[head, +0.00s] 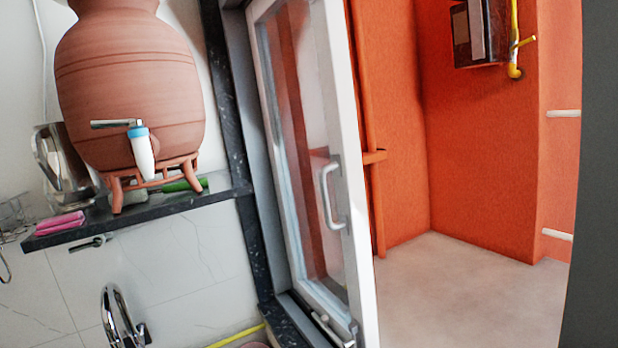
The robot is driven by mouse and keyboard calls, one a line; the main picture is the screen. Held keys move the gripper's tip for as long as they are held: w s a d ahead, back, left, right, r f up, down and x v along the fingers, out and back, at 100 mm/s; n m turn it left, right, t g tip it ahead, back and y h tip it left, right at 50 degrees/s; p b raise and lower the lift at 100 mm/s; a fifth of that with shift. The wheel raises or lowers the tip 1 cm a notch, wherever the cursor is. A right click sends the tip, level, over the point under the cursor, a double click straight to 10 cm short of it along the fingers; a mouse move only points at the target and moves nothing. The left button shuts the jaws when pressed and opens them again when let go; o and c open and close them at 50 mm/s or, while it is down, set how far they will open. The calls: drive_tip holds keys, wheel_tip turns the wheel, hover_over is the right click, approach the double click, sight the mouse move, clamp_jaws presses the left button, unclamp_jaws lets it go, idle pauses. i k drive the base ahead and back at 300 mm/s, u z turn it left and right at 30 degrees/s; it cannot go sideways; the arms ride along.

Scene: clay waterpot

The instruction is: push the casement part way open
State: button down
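The casement (349,213) is a white-framed glass sash in the middle of the head view. It stands swung at an angle to the opening, with an open gap to its right. A pale pull handle (331,195) sits on its near face, close to the free edge. A metal latch or stay (334,330) shows at its lower corner. My gripper is not in the picture, so its place and state are hidden.
Left of the dark stone window surround (252,215), a clay waterpot (130,75) with a tap stands on a dark shelf (140,220). A metal jug (62,165) is beside it, and a faucet (120,318) is below. Orange walls (485,150) and bare floor (470,290) lie beyond the gap.

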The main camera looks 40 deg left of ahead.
sight(300, 53)
drive_tip(key=u, duration=0.05)
drive_tip(key=k, duration=0.55)
drive_tip(key=u, duration=0.55)
drive_tip(key=i, duration=1)
drive_tip(key=u, duration=0.1)
